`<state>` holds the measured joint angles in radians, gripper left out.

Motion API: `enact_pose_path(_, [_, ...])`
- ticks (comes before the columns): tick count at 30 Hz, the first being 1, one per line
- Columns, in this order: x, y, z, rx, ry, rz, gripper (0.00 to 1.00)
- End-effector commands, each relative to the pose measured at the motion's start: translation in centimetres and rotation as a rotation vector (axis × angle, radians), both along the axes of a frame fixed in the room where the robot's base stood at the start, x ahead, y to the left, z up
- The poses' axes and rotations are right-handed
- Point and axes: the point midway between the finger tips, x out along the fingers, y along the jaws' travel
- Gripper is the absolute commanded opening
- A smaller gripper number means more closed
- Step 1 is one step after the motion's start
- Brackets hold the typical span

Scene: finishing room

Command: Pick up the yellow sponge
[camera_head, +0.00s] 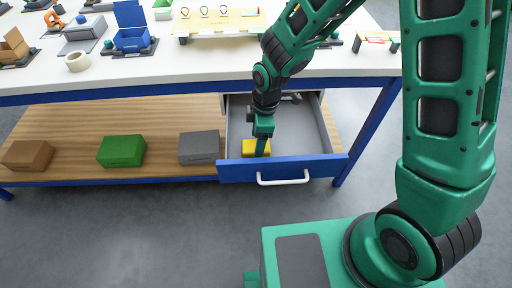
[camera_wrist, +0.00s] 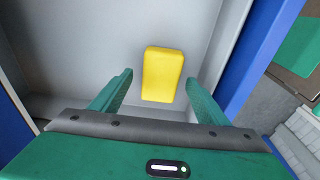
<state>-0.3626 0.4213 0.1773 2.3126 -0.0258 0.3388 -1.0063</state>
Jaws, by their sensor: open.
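The yellow sponge (camera_head: 249,147) lies in the front left part of the open drawer (camera_head: 313,137). In the wrist view the sponge (camera_wrist: 162,74) is a yellow block on the grey drawer floor, ahead of and between the two green fingers. My gripper (camera_head: 262,146) points down into the drawer and covers part of the sponge in the head view. In the wrist view my gripper (camera_wrist: 160,85) is open, with a finger on each side and nothing held. I cannot tell how far the fingertips are above the drawer floor.
The drawer's blue front with a white handle (camera_head: 283,182) stands out below the white workbench top (camera_head: 200,68). A brown box (camera_head: 29,154), a green box (camera_head: 121,151) and a grey box (camera_head: 199,146) sit on the wooden shelf (camera_head: 160,115). The drawer's right part is empty.

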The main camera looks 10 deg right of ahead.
Motion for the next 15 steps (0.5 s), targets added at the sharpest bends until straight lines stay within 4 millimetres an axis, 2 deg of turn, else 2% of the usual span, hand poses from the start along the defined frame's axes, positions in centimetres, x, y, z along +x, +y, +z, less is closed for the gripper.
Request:
enact_pose_path(8, [0.01, 0.03, -0.40, 0.000, 0.000, 0.000, 0.69])
enact_pose_path(9, [0.01, 0.03, -0.39, 0.000, 0.000, 0.000, 0.66])
enact_pose_path(14, [0.02, 0.04, -0.38, 0.000, 0.000, 0.000, 0.28])
enact_pose_path(15, [0.02, 0.04, -0.38, 0.000, 0.000, 0.000, 0.25])
